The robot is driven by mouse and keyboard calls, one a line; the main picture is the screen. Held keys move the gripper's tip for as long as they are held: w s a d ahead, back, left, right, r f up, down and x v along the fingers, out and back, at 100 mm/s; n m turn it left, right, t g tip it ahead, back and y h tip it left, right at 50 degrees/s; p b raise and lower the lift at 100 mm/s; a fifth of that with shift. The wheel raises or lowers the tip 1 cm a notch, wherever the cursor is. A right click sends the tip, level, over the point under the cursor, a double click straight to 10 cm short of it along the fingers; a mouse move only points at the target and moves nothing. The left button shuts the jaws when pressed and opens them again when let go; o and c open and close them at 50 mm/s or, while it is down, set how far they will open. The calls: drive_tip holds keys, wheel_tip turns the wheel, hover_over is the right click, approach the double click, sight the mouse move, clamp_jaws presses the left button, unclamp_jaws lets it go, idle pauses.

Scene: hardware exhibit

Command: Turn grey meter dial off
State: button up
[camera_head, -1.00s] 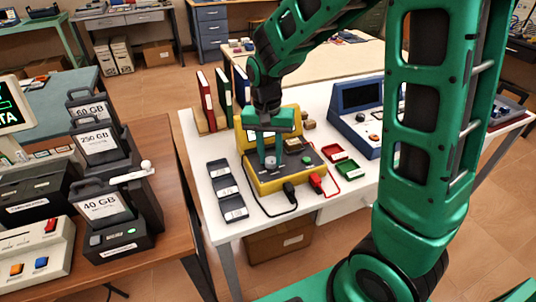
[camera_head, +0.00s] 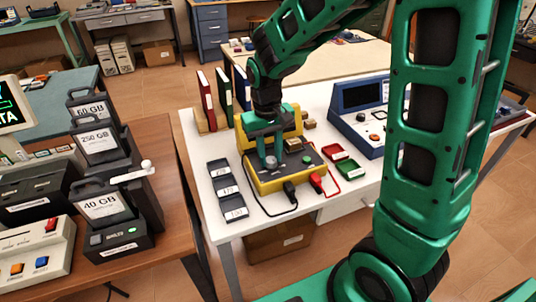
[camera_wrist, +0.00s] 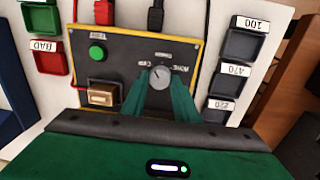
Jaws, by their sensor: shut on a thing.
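The yellow meter (camera_head: 285,178) with a dark top panel sits on the white table. Its grey dial (camera_wrist: 160,77) is on the panel in the wrist view, with small white labels around it. My gripper (camera_head: 268,163) reaches down onto the panel from above. In the wrist view its green fingers (camera_wrist: 163,92) are close together with the grey dial between their tips. The dial's pointer is too small to read surely.
Labelled grey trays (camera_head: 226,190) stand left of the meter. Red (camera_head: 334,152) and green (camera_head: 349,169) trays stand to its right, with a blue console (camera_head: 362,115) beyond. Black and red leads (camera_head: 317,181) plug into its front. Binders (camera_head: 207,100) stand behind.

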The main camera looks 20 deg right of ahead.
sight(268, 159)
drive_tip(key=shift+n, duration=1.2)
drive_tip(key=shift+w, duration=0.1)
drive_tip(key=o, duration=1.1)
drive_tip(key=shift+c, duration=0.2)
wheel_tip(268, 159, up, 11)
drive_tip(key=shift+a, duration=0.3)
drive_tip(key=shift+f, duration=0.1)
